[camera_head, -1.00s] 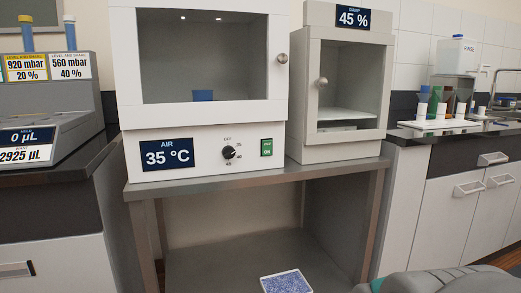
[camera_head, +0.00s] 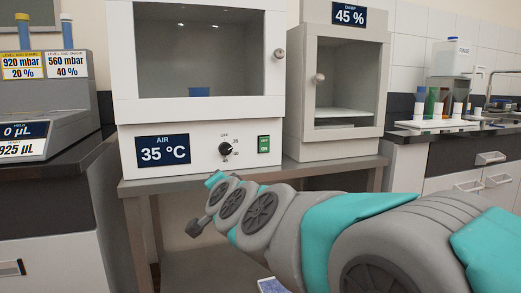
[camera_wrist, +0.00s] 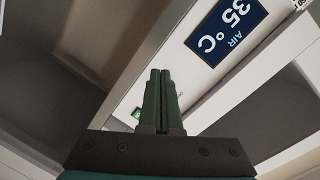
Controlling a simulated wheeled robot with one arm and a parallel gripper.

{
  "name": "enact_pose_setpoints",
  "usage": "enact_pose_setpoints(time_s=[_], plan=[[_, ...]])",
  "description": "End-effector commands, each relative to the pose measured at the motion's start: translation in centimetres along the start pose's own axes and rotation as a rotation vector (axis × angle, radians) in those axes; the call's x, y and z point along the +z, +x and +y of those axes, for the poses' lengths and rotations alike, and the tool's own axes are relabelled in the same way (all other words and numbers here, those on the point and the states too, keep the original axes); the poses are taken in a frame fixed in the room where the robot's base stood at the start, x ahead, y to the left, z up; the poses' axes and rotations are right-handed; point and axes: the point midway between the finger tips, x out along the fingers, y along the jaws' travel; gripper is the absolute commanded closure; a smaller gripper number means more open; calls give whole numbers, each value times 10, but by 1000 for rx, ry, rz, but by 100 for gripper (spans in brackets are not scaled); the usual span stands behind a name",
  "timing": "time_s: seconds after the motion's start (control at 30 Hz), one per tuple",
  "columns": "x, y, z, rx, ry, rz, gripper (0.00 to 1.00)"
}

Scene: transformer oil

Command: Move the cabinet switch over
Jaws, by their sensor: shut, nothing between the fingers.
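The cabinet (camera_head: 200,110) is a white box with a glass door, standing on a metal table. Its lower front panel holds a green rocker switch (camera_head: 264,144), a black dial (camera_head: 226,150) and a display reading AIR 35 °C (camera_head: 163,149). My gripper (camera_wrist: 160,73) is shut and empty, its green fingers together. In the head view its dark end (camera_head: 196,228) is below the table's front edge, left of the dial. In the wrist view the display (camera_wrist: 228,28) is upper right and the switch (camera_wrist: 137,113) shows small, left of the fingers. The dial is not visible there.
A grey cabinet (camera_head: 340,146) reading 45 % stands right of the white one on the same metal table (camera_head: 160,184). A pressure device (camera_head: 45,105) is at left. A blue-patterned card (camera_head: 271,286) lies below, partly hidden by my arm.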

Motion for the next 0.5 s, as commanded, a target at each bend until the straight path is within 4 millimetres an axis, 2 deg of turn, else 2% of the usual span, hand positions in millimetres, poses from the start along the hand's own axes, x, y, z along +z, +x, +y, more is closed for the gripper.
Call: enact_pose_setpoints(time_s=[0.1, 0.23, 0.37, 0.5], plan=[[-20, 14, -20, -49, 119, 140, 100], [-45, 19, -32, -82, 250, 302, 100], [-64, 18, -32, -93, 377, 465, 100], [-77, 9, -22, -83, 494, 627, 100]])
